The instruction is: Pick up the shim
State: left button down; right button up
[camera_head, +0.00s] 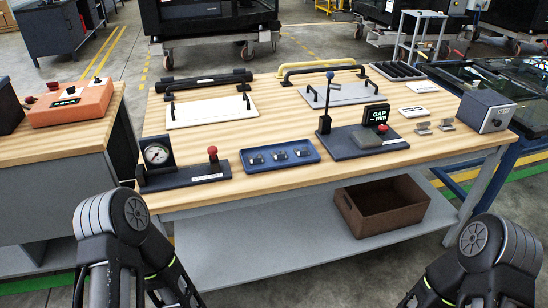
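No part in view can be named as the shim for certain. A blue tray (256,161) lies near the front edge of the wooden-topped table (255,212), holding small dark pieces (279,156) in a row. Two small grey metal pieces (423,128) (446,124) stand on the right part of the table. A dark gauge fixture (352,146) with an upright blue-knobbed lever and a display reading "GAP" stands right of the tray. My two arms show at the bottom left and bottom right corners, short of the table. Both grippers are outside the picture.
A dial gauge (157,154) and a red-knobbed base (213,168) stand left of the tray. A grey box (487,110) sits at the right corner. A brown bin (382,211) is on the lower shelf.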

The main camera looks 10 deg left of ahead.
aim_at(259, 160)
jog(key=i+l+u, duration=0.1)
jog(key=l, duration=0.3)
jog(key=i+l+u, duration=0.1)
jog(key=i+l, duration=0.15)
jog(key=l, duration=0.2)
jog(key=i+l+u, duration=0.15)
jog(key=l, duration=0.3)
jog(key=i+l+u, duration=0.1)
jog(key=l, duration=0.35)
jog(key=i+l+u, duration=0.1)
jog(key=l, duration=0.4)
jog(key=i+l+u, duration=0.1)
jog(key=l, duration=0.4)
jog(key=i, duration=0.05)
